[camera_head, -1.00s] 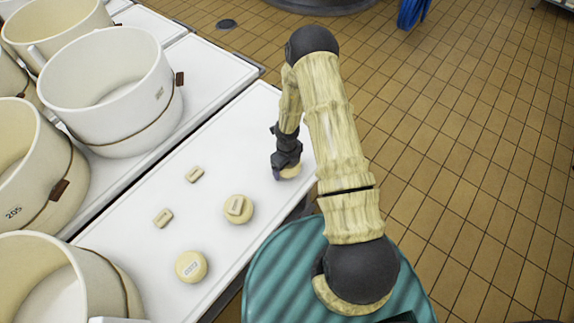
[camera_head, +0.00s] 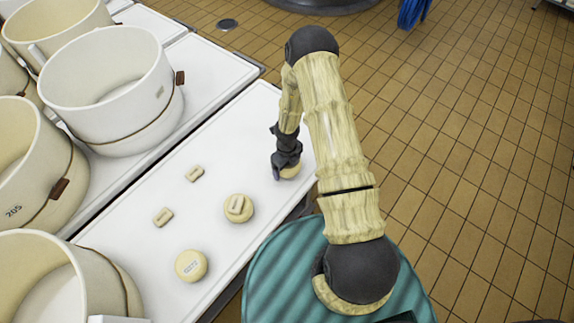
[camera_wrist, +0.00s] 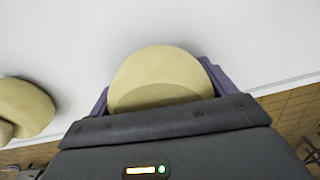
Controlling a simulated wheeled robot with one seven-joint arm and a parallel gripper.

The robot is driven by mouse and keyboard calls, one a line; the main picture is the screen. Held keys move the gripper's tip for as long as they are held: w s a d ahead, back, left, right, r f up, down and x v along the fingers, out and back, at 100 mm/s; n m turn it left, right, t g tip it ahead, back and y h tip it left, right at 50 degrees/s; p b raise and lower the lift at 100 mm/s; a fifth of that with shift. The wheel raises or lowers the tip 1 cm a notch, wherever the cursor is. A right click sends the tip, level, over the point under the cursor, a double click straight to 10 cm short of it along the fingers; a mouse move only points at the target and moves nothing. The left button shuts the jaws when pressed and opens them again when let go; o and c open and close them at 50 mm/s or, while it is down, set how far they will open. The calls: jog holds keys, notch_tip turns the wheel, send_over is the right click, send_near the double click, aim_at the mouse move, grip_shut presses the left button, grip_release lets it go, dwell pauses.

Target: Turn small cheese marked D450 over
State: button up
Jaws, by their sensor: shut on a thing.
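My gripper (camera_head: 283,175) is over the far right part of the white table and is shut on a small round pale cheese (camera_head: 290,171). In the wrist view the held cheese (camera_wrist: 160,76) sits between the two purple-grey fingers, and its lower part is hidden by the gripper. No mark shows on its visible face. A second small round cheese (camera_head: 191,266) lies at the near end with dark writing on top, too small to read for certain. A third round cheese (camera_head: 239,215) carries a small oblong block on top.
Two small oblong blocks (camera_head: 194,174) (camera_head: 163,217) lie on the white table (camera_head: 130,240). Large white vats (camera_head: 108,85) stand along the left. The table between the blocks and my gripper is clear; its right edge drops to the tiled floor.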

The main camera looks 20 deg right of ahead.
jog(key=shift+f, duration=0.15)
jog(key=o, duration=1.3)
notch_tip(320, 180, up, 17)
jog(key=p, duration=0.3)
jog(key=shift+r+p, duration=0.2)
jog(key=shift+p, duration=0.1)
jog(key=shift+r, duration=0.1)
